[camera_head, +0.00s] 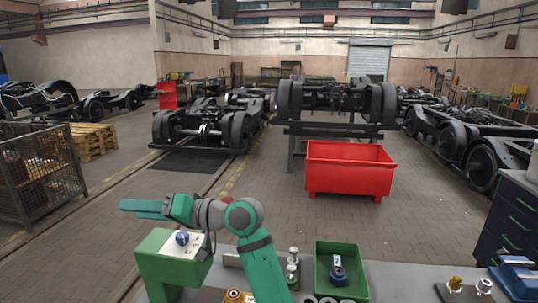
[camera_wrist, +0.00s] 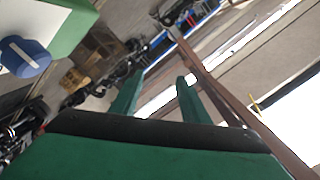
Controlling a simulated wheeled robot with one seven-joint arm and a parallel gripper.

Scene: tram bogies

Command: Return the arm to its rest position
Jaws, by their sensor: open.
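My gripper (camera_head: 143,208) is at the end of my green and grey arm, reaching to the left above the bench in the head view. It points left and lies about level, with nothing in it. In the wrist view the two green fingers of my gripper (camera_wrist: 158,98) stand apart with only the hall behind them. A green box with a white top plate and a blue knob (camera_head: 182,238) is just below and right of my gripper. The blue knob also shows at the left edge of the wrist view (camera_wrist: 25,57).
On the grey bench (camera_head: 392,285) are a green bin (camera_head: 318,262) with a blue-and-grey part, stacked metal pieces (camera_head: 293,262), brass fittings (camera_head: 455,284) and a blue vise (camera_head: 517,275). A red container (camera_head: 350,169) stands on the floor beyond. A wire cage (camera_head: 40,172) is at left.

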